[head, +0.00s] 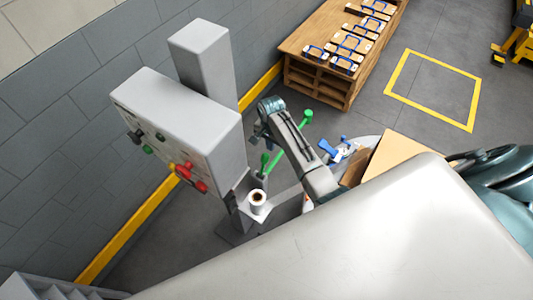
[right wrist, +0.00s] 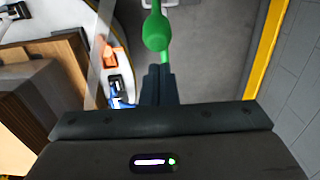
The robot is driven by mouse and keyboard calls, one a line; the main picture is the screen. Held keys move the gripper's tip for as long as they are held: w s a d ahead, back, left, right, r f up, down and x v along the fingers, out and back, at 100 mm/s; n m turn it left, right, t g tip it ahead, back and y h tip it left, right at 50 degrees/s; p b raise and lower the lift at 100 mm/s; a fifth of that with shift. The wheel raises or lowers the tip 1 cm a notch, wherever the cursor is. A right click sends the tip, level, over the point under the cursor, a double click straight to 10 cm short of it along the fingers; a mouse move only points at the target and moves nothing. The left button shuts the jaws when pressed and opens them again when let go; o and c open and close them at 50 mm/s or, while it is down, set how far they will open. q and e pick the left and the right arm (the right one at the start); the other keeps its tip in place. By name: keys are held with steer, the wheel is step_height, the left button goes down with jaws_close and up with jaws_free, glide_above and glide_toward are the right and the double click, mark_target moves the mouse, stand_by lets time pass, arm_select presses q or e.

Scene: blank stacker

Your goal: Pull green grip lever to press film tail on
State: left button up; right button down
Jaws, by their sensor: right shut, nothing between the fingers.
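The green grip lever (head: 306,117) shows in the head view, partly hidden behind my right arm. More green parts (head: 268,162) show on the other side of the arm. In the right wrist view a green lever with a rounded end (right wrist: 156,36) lies just ahead of my right gripper (right wrist: 157,72). The gripper's dark fingers are shut with nothing between them; whether they touch the green part I cannot tell. A white film roll (head: 257,198) with a brown core stands upright by the column's foot. A film tail cannot be made out. My left gripper is out of view.
A grey machine head (head: 185,120) with red, green and black knobs hangs on a column (head: 203,60) by the wall. A pale round platform (head: 368,141) holds a cardboard box (head: 400,150) and blue-handled parts. A wooden bench (head: 318,80) stands behind; the yellow-outlined floor is clear.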

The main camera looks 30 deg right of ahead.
steer(key=shift+f+b, duration=1.05)
steer(key=shift+f, duration=1.25)
steer(key=p, duration=0.3)
glide_above(261, 172)
steer(key=shift+w+d+f, duration=0.1)
steer(key=shift+w+d, duration=0.15)
steer(key=shift+d, duration=0.2)
steer(key=shift+s+a+f, duration=0.15)
steer(key=shift+s+a, duration=0.1)
steer(key=shift+a, duration=0.15)
steer(key=w+d, duration=0.3)
steer(key=d, duration=0.3)
steer(key=shift+w+r, duration=0.3)
steer(key=shift+w, duration=0.05)
